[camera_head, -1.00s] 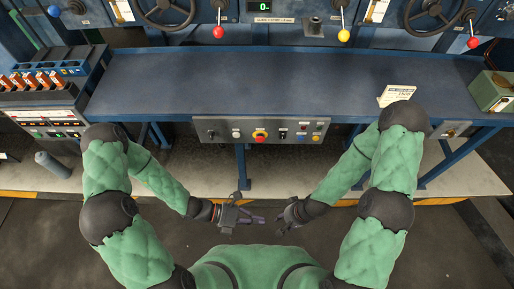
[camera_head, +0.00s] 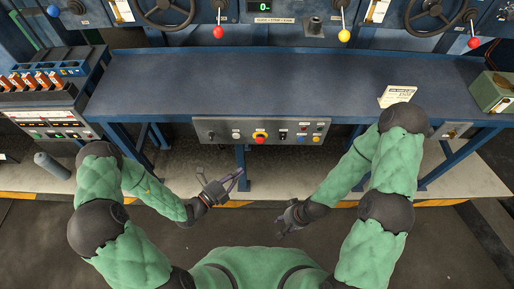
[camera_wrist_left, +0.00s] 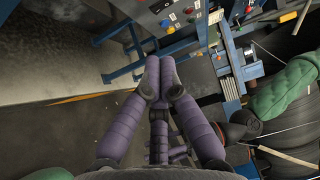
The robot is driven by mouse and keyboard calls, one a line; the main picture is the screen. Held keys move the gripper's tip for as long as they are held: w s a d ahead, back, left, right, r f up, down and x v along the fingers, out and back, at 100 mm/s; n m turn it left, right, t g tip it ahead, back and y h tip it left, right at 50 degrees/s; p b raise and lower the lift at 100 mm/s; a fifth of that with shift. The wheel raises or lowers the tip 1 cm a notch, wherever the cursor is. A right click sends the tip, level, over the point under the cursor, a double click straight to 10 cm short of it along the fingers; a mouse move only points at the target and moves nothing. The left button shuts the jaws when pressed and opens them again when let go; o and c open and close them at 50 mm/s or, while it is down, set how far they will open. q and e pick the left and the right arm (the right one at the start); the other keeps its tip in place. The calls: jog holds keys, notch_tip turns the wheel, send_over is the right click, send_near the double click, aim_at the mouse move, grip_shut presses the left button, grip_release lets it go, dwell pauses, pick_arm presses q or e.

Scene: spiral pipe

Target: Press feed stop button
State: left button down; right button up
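The control panel (camera_head: 208,130) hangs under the front edge of the blue bench. A large red button on a yellow base (camera_head: 260,138) sits mid-panel, with small coloured buttons (camera_head: 302,133) to its right. The labels are too small to read, so I cannot tell which is feed stop.
The blue bench top (camera_head: 260,80) is clear except for a small sign (camera_head: 397,95) at right. A green box (camera_head: 490,91) stands at the far right. Bench legs (camera_head: 243,168) stand below the panel. A console (camera_head: 50,115) stands at left.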

pick_arm(q)
jog(key=shift+w+d, duration=0.1)
jog(key=b, duration=0.3)
send_near(260, 140)
jog(key=shift+s+d+x, duration=0.55)
jog(key=shift+x, duration=2.9)
jog(key=shift+f, duration=0.4)
